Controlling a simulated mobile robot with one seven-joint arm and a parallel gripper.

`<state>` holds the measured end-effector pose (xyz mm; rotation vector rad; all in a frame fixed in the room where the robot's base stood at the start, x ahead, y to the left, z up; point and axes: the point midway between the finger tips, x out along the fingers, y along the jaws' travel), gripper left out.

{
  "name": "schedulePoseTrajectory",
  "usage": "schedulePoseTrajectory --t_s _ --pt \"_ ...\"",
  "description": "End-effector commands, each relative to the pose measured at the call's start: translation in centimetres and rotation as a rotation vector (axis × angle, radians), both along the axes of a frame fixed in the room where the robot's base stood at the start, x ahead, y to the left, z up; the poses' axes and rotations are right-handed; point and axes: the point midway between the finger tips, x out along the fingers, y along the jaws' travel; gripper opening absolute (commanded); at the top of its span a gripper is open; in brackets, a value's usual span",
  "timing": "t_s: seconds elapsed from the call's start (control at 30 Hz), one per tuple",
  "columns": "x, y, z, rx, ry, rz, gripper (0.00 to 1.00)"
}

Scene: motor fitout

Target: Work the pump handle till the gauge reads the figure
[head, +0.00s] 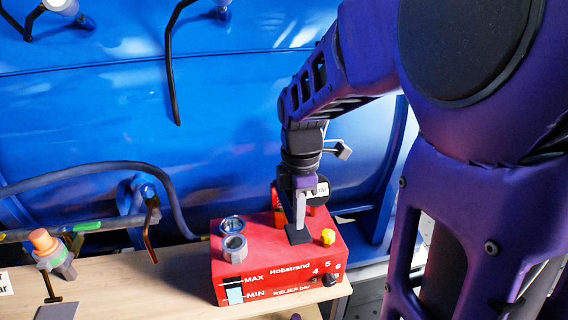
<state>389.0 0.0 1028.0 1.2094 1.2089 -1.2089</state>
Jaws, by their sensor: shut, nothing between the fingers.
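The red pump box (262,262), marked Hobstrand, MAX, MIN and RELIEF bar, stands on a wooden bench. My gripper (299,233) points down over the box's top, shut and empty, with its dark tips close to the top face; I cannot tell whether they touch it. A round gauge (322,188) with a white face and dark rim is partly hidden behind my gripper; its reading cannot be made out. A red part (277,200) stands just left of my gripper, partly hidden. I cannot pick out the pump handle for certain.
Two grey metal fittings (233,247) and a yellow knob (328,237) sit on the box. A dark knob (330,280) is on its front. A fitting with an orange top (43,240) stands on the bench (130,285) at left. Hoses and a blue tank (100,100) lie behind.

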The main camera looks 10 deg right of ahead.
Motion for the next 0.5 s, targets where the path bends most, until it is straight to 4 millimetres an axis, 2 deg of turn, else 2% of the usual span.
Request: schedulePoseTrajectory --t_s 0.1,0.5 --pt "0.1 0.0 -1.7 0.0 0.003 0.0 0.0" --pt "0.6 0.0 -6.1 0.0 0.002 0.0 0.0"
